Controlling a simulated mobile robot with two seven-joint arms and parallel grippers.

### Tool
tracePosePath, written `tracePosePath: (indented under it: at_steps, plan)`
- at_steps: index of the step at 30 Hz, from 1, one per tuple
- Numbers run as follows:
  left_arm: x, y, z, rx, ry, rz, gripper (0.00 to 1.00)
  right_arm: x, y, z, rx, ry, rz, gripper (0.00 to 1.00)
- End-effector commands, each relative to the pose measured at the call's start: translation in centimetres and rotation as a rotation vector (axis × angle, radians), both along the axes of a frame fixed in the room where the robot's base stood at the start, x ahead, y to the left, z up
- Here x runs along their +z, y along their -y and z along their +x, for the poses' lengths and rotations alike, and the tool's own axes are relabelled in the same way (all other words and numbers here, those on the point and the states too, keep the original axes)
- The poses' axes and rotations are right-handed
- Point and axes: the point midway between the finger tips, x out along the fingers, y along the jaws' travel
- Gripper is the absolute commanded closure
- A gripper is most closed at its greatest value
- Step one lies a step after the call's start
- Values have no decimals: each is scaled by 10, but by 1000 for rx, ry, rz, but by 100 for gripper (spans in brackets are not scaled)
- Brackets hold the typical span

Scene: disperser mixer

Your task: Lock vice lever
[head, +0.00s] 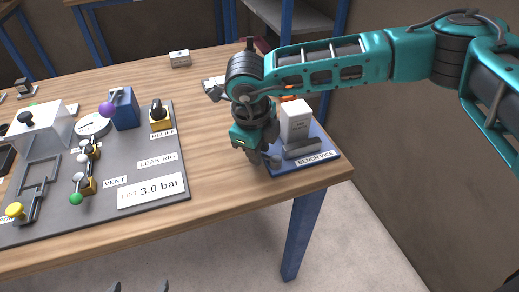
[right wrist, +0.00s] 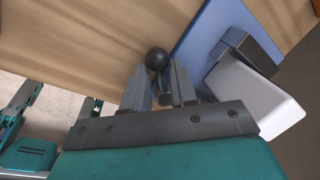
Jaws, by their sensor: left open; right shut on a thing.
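The bench vice stands at the table's right corner, with a blue base plate (head: 325,149), a grey jaw (head: 303,148) and a white block (head: 295,121) upright behind it. The white block also shows in the right wrist view (right wrist: 250,97). My right gripper (head: 262,158) is at the vice's left side, pointing down. In the right wrist view its fingers (right wrist: 160,85) are closed around the vice lever, whose black ball knob (right wrist: 157,58) shows at the fingertips. Most of the lever is hidden by the fingers. My left gripper (head: 130,287) is open and empty at the bottom edge, off the table.
A grey leak rig panel (head: 150,178) with valves, a blue block and labels fills the table's left part. Bare wood (head: 208,150) lies between it and the vice. A small white box (head: 180,58) stands at the back. The table's front edge is close to the vice.

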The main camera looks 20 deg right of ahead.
Motion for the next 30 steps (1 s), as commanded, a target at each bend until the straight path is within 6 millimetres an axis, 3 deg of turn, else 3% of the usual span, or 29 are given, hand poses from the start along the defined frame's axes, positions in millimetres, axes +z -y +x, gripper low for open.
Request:
tracePosePath:
  at_steps: [9, 21, 30]
  plan:
    - [-33, 4, 0, -5, -15, -8, 0, -5, -6, -11, 299, 2, 2, 100]
    - [-40, 22, 11, -32, -3, -43, 0, -4, -9, -24, 637, 1, 2, 100]
    - [-41, 28, 16, -47, 3, -51, 0, -2, -9, -30, 786, 1, 2, 100]
